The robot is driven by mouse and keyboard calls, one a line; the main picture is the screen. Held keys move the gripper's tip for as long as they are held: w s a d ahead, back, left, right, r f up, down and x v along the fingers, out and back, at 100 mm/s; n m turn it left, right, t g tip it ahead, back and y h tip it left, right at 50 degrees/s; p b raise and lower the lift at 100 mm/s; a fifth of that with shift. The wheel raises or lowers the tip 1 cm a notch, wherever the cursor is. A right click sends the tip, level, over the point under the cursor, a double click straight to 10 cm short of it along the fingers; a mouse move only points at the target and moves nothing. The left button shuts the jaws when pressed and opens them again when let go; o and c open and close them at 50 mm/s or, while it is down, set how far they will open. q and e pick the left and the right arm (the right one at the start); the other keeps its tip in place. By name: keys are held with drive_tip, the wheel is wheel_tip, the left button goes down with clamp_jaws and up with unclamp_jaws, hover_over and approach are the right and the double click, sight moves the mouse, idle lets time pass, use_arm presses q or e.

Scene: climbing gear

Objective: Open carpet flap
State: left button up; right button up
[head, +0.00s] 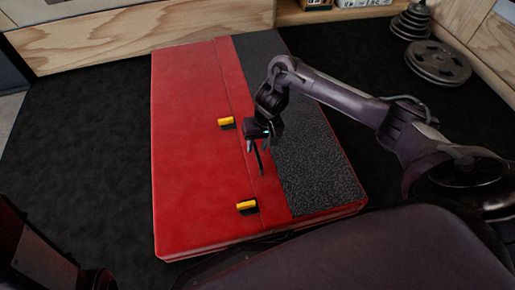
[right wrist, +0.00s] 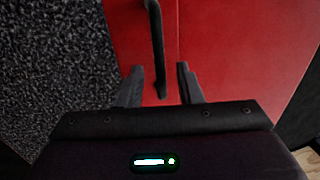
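The carpet flap (head: 305,150) is a dark grey speckled strip lying flat along the right side of a red pad (head: 190,150). It also shows at the left of the right wrist view (right wrist: 45,70). My right gripper (head: 256,152) is over the red part of the pad, just left of the carpet's edge. Its two fingers (right wrist: 160,68) are apart. A black strap or handle (right wrist: 155,40) on the red surface shows between and beyond them; I cannot tell whether they touch it. My left gripper is not in view.
Two yellow-and-black buckles (head: 227,121) (head: 247,205) sit on the pad, left of the carpet. Weight plates (head: 438,62) lie on the dark floor at the upper right. Wooden panels (head: 140,35) stand behind. The floor left of the pad is clear.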

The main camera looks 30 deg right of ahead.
drive_tip(key=shift+f, duration=0.1)
drive_tip(key=shift+c, duration=0.2)
clamp_jaws()
